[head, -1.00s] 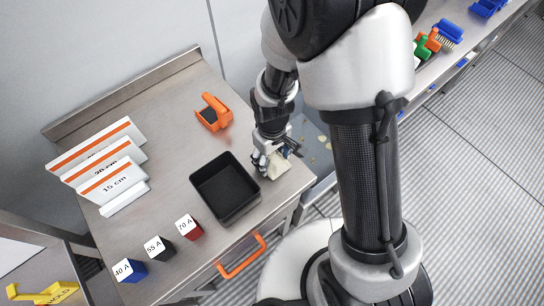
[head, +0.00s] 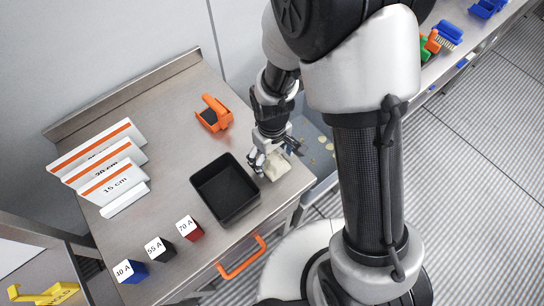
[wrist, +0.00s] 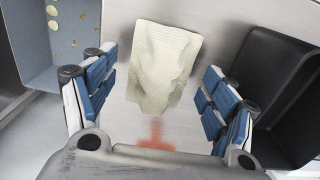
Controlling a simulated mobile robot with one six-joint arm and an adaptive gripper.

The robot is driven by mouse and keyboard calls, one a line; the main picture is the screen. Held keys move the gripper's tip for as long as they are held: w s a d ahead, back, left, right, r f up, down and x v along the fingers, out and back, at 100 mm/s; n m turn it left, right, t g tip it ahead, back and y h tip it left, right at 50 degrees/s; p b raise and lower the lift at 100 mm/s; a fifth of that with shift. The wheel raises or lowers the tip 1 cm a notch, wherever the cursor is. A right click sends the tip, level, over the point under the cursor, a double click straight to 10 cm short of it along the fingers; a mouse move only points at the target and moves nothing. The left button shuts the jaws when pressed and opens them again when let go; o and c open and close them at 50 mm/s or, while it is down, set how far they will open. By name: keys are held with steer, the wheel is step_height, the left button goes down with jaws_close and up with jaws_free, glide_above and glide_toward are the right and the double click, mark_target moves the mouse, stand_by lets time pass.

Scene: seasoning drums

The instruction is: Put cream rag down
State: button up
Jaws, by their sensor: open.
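The cream rag (head: 277,166) lies on the steel table (head: 160,195), right of the black tray, near the table's right edge. In the wrist view the cream rag (wrist: 163,66) is a creased, roughly rectangular cloth between and beyond my fingers. My gripper (head: 268,160) is just over the rag in the head view and partly covers it. In the wrist view my gripper (wrist: 160,100) has its blue-padded fingers wide apart, with a gap on both sides of the rag. Whether the rag lies fully flat is hard to tell.
A black tray (head: 246,211) stands close to the left of my gripper. An orange-handled tool (head: 215,113) lies behind it. White size plates (head: 108,181) and several small blocks (head: 161,251) stand further left. A grey bin (wrist: 38,35) with yellowish bits is beyond the table edge.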

step_height(320, 180, up, 11)
steer(key=p, duration=0.3)
step_height(320, 180, up, 12)
steer(key=m+t, duration=0.2)
steer(key=m, duration=0.1)
glide_above(272, 158)
steer(key=s+d, duration=0.3)
steer(key=d, duration=0.3)
steer(key=s+d+r+m+t, duration=0.2)
steer(key=s+d+r+m, duration=0.1)
steer(key=s+r, duration=0.5)
steer(key=shift+s+d+r+m+t, duration=0.15)
steer(key=shift+s+d+m+t, duration=0.2)
steer(key=shift+s+d, duration=0.7)
steer(key=shift+o, duration=0.3)
steer(key=shift+a, duration=0.15)
